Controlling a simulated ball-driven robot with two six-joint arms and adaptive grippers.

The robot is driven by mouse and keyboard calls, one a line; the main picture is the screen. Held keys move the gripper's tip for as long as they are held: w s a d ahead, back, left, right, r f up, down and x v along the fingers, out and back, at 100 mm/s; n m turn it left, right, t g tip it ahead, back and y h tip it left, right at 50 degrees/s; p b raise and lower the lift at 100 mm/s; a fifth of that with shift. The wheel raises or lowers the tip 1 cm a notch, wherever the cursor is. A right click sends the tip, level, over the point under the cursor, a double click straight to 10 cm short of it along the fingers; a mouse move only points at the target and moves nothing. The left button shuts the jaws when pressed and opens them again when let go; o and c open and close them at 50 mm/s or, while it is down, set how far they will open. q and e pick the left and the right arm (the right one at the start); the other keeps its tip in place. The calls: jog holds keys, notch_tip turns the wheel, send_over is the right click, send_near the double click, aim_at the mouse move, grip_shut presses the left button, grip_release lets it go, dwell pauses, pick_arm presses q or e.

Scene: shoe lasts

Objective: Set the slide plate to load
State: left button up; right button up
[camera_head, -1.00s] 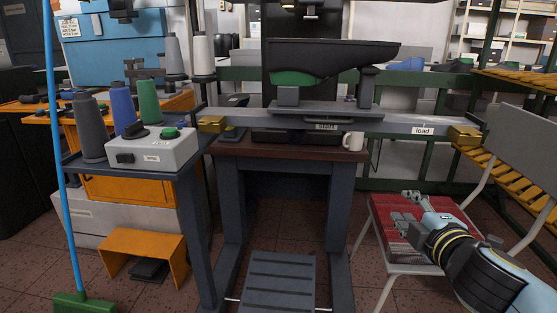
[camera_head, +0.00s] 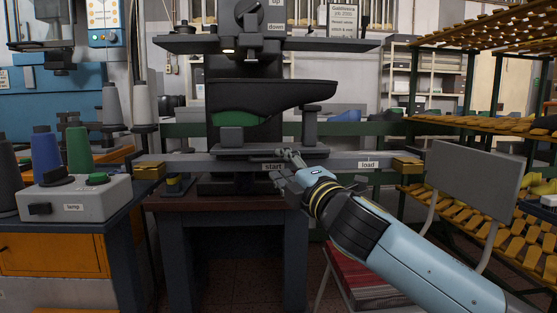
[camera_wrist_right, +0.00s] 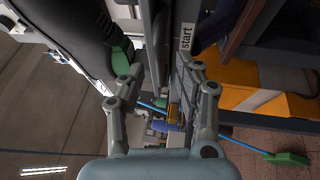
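The slide plate (camera_head: 262,151) is a flat grey plate on a long grey rail (camera_head: 340,163). It carries a black shoe last (camera_head: 285,93) with a green patch, and a grey post at each end. The plate stands over the "start" label (camera_head: 273,167); the "load" label (camera_head: 369,164) is farther right on the rail. My right gripper (camera_head: 285,167) is at the plate's front edge near "start". In the right wrist view my right gripper (camera_wrist_right: 167,72) is open, with grey bars between its fingers; contact is unclear. My left gripper is out of view.
Brass-coloured blocks (camera_head: 407,167) cap the rail ends. A lamp control box (camera_head: 75,197) and thread spools (camera_head: 78,150) stand at left. A chair (camera_head: 475,185) stands at right below my arm. The machine head (camera_head: 263,43) hangs above the last.

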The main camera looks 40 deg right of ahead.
aim_at(273, 154)
jog(key=shift+x, duration=1.3)
jog(key=shift+f, duration=0.1)
grip_shut()
